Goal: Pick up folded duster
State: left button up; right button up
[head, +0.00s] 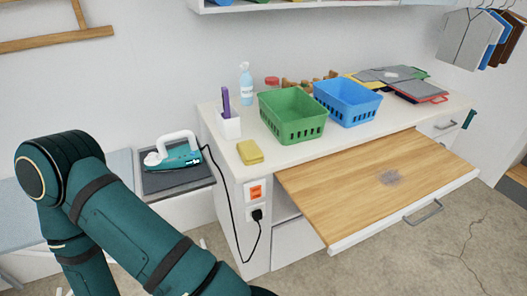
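A yellow folded cloth, which looks like the folded duster (249,152), lies on the white counter (284,153) near its front left corner. It is in front of the white cup with purple items and left of the green basket. My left arm fills the lower left, bent at the elbow, and its gripper is outside the picture. My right arm and gripper do not show. Nothing touches the duster.
A green basket (292,116) and a blue basket (347,101) stand behind and to the right. A white cup (229,126) and a spray bottle (246,83) are close by. A teal iron (175,154) sits at left, its cord hanging. A wooden pull-out board (340,200) juts forward.

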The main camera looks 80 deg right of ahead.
aim_at(250, 154)
jog(key=i+z, duration=0.1)
jog(key=z, duration=0.9)
jog(key=i+j+z, duration=0.1)
jog(key=z, duration=0.4)
